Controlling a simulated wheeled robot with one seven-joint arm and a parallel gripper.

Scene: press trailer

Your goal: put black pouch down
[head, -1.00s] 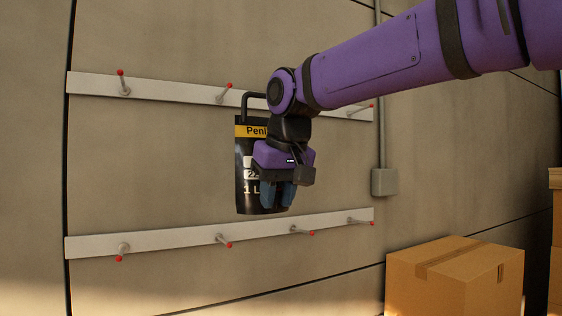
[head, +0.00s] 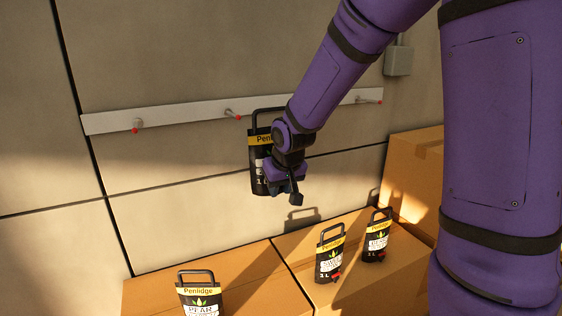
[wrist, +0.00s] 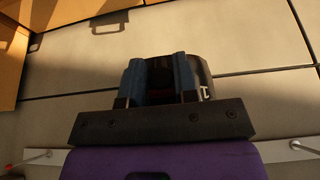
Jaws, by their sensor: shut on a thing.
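The black pouch (head: 259,172) has a handle on top and a yellow "Penlidge" band. It hangs upright in the air in front of the wall, above the cardboard boxes. My gripper (head: 284,190) is shut on it and hides much of its right side and label. In the wrist view, part of the pouch (wrist: 204,80) shows dark behind the blue fingers of my gripper (wrist: 160,75). Its underside looks clear of any surface in the head view.
Cardboard boxes (head: 240,283) stand below against the wall. Similar pouches stand on them: one (head: 200,300) at front left, one (head: 329,259) in the middle, one (head: 377,240) at right. A taller box (head: 412,180) is at right. A peg rail (head: 185,117) runs behind.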

